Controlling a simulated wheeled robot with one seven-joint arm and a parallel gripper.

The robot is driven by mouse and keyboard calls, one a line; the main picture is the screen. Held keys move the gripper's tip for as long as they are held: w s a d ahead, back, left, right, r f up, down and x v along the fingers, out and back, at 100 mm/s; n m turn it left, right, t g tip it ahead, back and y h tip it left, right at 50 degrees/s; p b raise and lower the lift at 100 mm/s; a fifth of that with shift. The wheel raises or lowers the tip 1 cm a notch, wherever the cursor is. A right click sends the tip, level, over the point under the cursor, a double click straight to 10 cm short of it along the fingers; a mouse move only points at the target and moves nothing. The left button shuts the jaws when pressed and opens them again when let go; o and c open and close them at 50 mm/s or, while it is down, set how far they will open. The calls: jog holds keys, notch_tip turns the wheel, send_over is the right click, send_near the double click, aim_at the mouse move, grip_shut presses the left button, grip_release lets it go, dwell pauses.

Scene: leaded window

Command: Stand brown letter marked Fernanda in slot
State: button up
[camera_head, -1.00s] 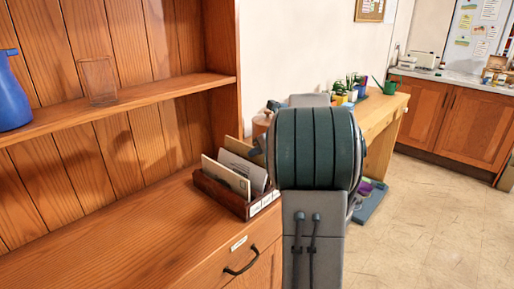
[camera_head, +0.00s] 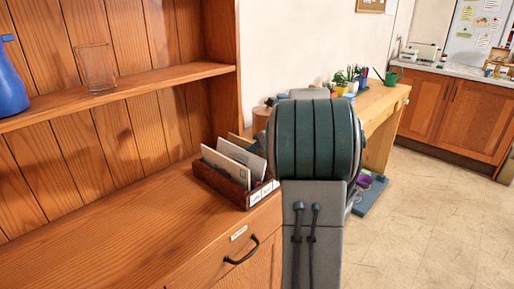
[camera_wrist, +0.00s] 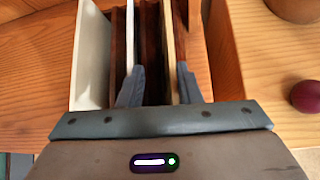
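The brown letter (camera_head: 236,140) stands in the far part of the dark wooden letter rack (camera_head: 215,182), mostly hidden by paler letters and my arm. In the wrist view, a tan edge (camera_wrist: 169,50), apparently this letter's, stands in the rack between my fingers, nearer the right one. My gripper (camera_wrist: 158,82) is open, its fingers apart and down at the rack. Two white letters (camera_wrist: 91,55) stand in the rack's left slots in the wrist view. I cannot read any name on the letters. In the head view, my arm hides the gripper.
The rack stands on a wooden cabinet top (camera_head: 120,225) with a labelled drawer. A blue jug (camera_head: 10,80) and a clear glass (camera_head: 96,68) stand on the shelf above. A dark red ball (camera_wrist: 306,97) lies right of the rack in the wrist view. Potted plants (camera_head: 350,80) stand on the table behind.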

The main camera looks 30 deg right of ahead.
jog(key=p+v, duration=0.1)
jog(key=v, duration=1.3)
jog(key=shift+p, duration=0.4)
jog(key=shift+w, duration=0.1)
jog(key=s+a+n+g+p, duration=0.3)
jog(key=s+a+n, duration=0.1)
jog(key=a+n, duration=0.6)
jog(key=s+a+f+n+g+h+p, duration=0.1)
jog(key=s+a+f+n+h+p, duration=0.1)
jog(key=s+a+n, duration=0.5)
jog(key=s+a+f+n+g+h+p, duration=0.1)
jog(key=s+a+n, duration=0.6)
jog(key=n, duration=0.8)
jog(key=s+f+h+p, duration=0.1)
jog(key=s+f+p, duration=0.1)
jog(key=s+p, duration=0.1)
jog(key=shift+s+a+g, duration=0.2)
jog(key=shift+a+g, duration=0.2)
